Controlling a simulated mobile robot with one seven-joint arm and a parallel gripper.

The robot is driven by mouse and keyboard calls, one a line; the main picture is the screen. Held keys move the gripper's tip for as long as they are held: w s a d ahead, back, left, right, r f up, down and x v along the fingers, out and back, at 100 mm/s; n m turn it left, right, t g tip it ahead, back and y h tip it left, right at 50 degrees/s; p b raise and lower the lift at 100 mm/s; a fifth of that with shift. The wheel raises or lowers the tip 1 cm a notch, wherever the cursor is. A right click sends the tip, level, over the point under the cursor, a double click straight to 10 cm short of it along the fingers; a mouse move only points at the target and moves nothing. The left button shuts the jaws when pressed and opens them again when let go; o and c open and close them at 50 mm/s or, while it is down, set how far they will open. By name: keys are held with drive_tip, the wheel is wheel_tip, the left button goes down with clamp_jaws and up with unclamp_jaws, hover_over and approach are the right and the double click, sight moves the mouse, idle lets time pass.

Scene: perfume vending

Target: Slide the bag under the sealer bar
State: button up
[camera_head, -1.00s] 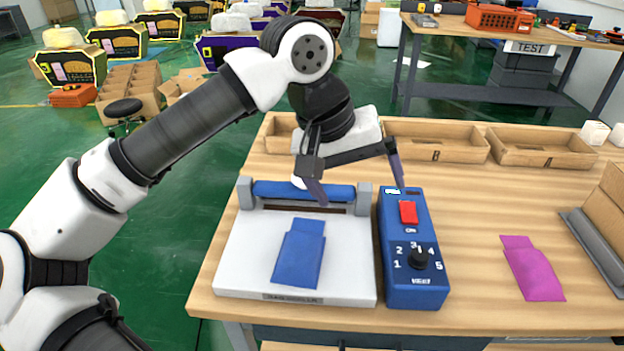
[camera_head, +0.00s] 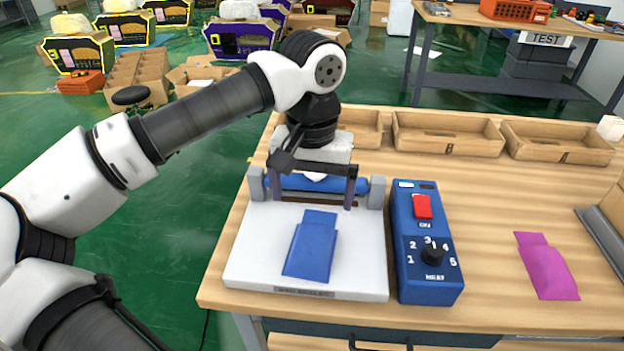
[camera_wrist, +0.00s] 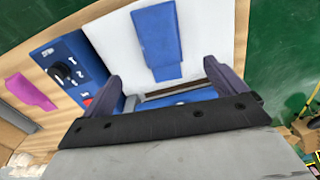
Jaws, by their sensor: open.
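The blue bag (camera_head: 311,246) lies flat on the white plate of the sealer (camera_head: 250,262), in front of the sealer bar (camera_head: 274,183). Its narrower end points toward the bar. My gripper (camera_head: 313,201) is open and empty, with its fingers spread over the bar, beyond the bag. The gripper and wrist hide part of the bar. In the wrist view the bag (camera_wrist: 158,38) lies ahead of the two spread fingers (camera_wrist: 172,75), apart from them. I cannot tell whether the fingers touch the bar.
A blue control box (camera_head: 425,245) with a red switch and a dial stands just right of the sealer. A magenta bag (camera_head: 546,266) lies farther right on the table. Cardboard trays (camera_head: 447,134) line the back. The table between box and magenta bag is clear.

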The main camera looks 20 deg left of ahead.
sight(312, 238)
wheel_tip(312, 238, down, 12)
drive_tip(key=shift+p, duration=0.45)
